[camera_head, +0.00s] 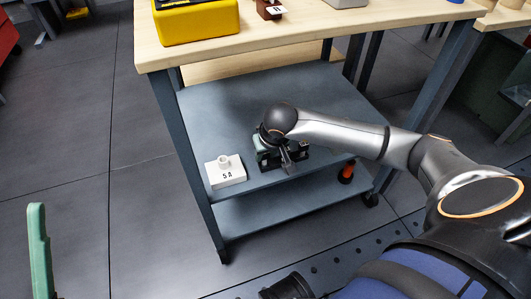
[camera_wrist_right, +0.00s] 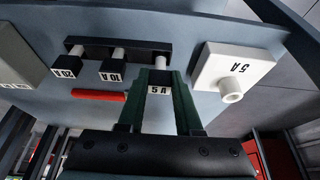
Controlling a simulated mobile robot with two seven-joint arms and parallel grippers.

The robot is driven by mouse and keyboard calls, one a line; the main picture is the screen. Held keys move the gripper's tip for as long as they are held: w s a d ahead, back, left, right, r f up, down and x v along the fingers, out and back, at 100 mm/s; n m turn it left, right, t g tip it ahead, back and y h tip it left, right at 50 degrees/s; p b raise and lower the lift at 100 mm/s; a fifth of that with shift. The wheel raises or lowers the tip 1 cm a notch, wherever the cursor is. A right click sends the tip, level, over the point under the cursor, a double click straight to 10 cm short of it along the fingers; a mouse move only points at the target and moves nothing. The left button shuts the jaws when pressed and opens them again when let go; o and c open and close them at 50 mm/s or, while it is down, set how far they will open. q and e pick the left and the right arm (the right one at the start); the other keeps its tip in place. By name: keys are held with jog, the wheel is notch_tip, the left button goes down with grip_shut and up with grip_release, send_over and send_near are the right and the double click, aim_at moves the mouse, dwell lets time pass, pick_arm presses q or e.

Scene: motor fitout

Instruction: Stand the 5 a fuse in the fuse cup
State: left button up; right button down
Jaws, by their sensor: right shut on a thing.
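The 5 A fuse (camera_wrist_right: 159,89) is white with a "5 A" label and sits between my right gripper's (camera_wrist_right: 160,80) green fingers in the right wrist view. The fingers are shut on it. Its stem meets the right end of the black fuse rack (camera_wrist_right: 125,49); I cannot tell whether it is still seated. The fuse cup (camera_head: 225,172) is a white "5 A" block with a short round socket, left of my right gripper (camera_head: 287,162) in the head view. It also shows in the wrist view (camera_wrist_right: 234,68). A green upright piece (camera_head: 39,250) at far left may be my left gripper's finger.
20 A (camera_wrist_right: 67,68) and 10 A (camera_wrist_right: 111,70) fuses stand in the rack. A red bar (camera_wrist_right: 98,96) lies near them. The grey shelf (camera_head: 215,110) is bare behind the cup. A table top (camera_head: 330,32) with a yellow box (camera_head: 195,20) overhangs it.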

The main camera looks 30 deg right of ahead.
jog(key=shift+f+b, duration=0.35)
jog(key=shift+f, duration=0.2)
jog(key=c, duration=0.5)
grip_release()
jog(key=shift+c, duration=0.2)
jog(key=shift+o, duration=0.2)
jog(key=p+v, duration=0.5)
jog(key=v, duration=0.7)
jog(key=shift+s+r, duration=0.2)
jog(key=shift+a, duration=0.15)
